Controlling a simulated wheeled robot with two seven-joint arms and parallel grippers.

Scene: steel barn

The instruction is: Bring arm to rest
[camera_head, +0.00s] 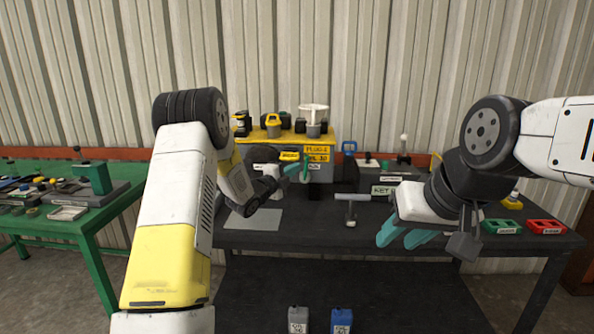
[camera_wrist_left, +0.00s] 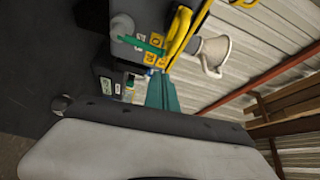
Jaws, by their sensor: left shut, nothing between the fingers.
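My left arm rises on the left of the head view and bends over the dark table (camera_head: 330,225). Its gripper (camera_head: 299,169) has teal fingers, which show in front of the yellow box at the back. They also show in the left wrist view (camera_wrist_left: 162,92), shut with nothing between them. My right gripper (camera_head: 404,236) hangs at the right over the table, teal fingers pointing left and down.
A yellow box (camera_head: 320,152) with tools on top stands at the table's back. A grey sheet (camera_head: 252,219) lies at the left. Green (camera_head: 502,227) and red (camera_head: 547,227) trays sit at the right. A green bench (camera_head: 88,222) stands at the left. Two containers are below.

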